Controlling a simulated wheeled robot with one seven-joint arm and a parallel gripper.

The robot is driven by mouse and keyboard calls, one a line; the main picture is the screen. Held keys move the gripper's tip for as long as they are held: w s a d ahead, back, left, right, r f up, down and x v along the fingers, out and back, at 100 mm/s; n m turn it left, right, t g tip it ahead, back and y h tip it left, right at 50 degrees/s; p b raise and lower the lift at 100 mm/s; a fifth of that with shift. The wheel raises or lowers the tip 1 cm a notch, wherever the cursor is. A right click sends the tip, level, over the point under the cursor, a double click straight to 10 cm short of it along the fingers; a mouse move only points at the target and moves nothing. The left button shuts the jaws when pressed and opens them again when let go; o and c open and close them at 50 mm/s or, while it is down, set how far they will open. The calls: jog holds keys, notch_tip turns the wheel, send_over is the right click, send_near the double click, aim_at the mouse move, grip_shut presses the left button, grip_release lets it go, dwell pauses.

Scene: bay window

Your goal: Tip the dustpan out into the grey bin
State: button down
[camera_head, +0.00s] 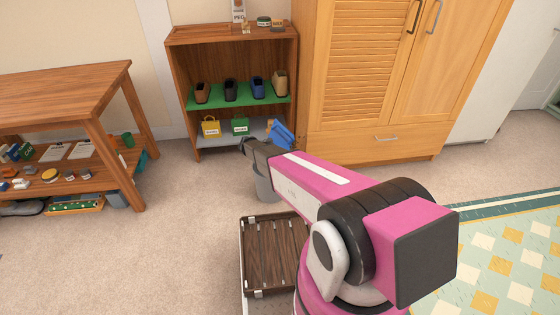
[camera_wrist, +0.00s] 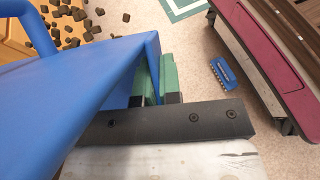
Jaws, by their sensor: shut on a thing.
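The blue dustpan (camera_head: 282,135) is held up in front of the low shelf, tilted, with its pan raised. In the wrist view the dustpan (camera_wrist: 75,95) fills the left side, and my gripper (camera_wrist: 152,82) is shut on it with its green fingers. The grey bin (camera_head: 266,187) stands on the carpet below my forearm and gripper; its top is hidden behind my arm. Several dark brown lumps (camera_wrist: 72,40) show beyond the dustpan in the wrist view; I cannot tell whether they all lie on the floor.
A shelf (camera_head: 176,95) with shoes stands behind the dustpan, and a wooden wardrobe (camera_head: 375,80) to its right. A wooden table (camera_head: 70,85) is at left. A small blue brush-like thing (camera_wrist: 222,75) lies on the floor beside my base. Open carpet (camera_head: 170,225) lies at front left.

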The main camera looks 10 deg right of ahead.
jog(key=shift+w+a+r+g+h, duration=0.15)
jog(key=shift+w+a+r+h, duration=0.1)
jog(key=shift+a+h, duration=0.25)
jog(key=shift+w+a+r+g+h, duration=0.1)
jog(key=shift+a+r+g+h, duration=0.1)
jog(key=shift+a+h, duration=0.25)
jog(key=shift+w+a+r+g+h, duration=0.15)
jog(key=shift+w+a+r+h, duration=0.1)
jog(key=shift+a+h, duration=0.25)
jog(key=shift+s+d+y, duration=0.25)
jog(key=shift+d, duration=0.05)
jog(key=shift+s+d+f+t+y, duration=0.15)
jog(key=shift+d+y, duration=0.2)
jog(key=shift+s+d+f+t+y, duration=0.15)
jog(key=shift+d+y, duration=0.2)
jog(key=shift+s+d+f+t+y, duration=0.25)
jog(key=shift+d+f+y, duration=0.2)
jog(key=shift+d+y, duration=0.25)
jog(key=s+d+f+t+y, duration=0.1)
jog(key=d+f+t+y, duration=0.2)
jog(key=d+f+y, duration=0.2)
jog(key=shift+s+y, duration=0.25)
jog(key=shift+y, duration=1.25)
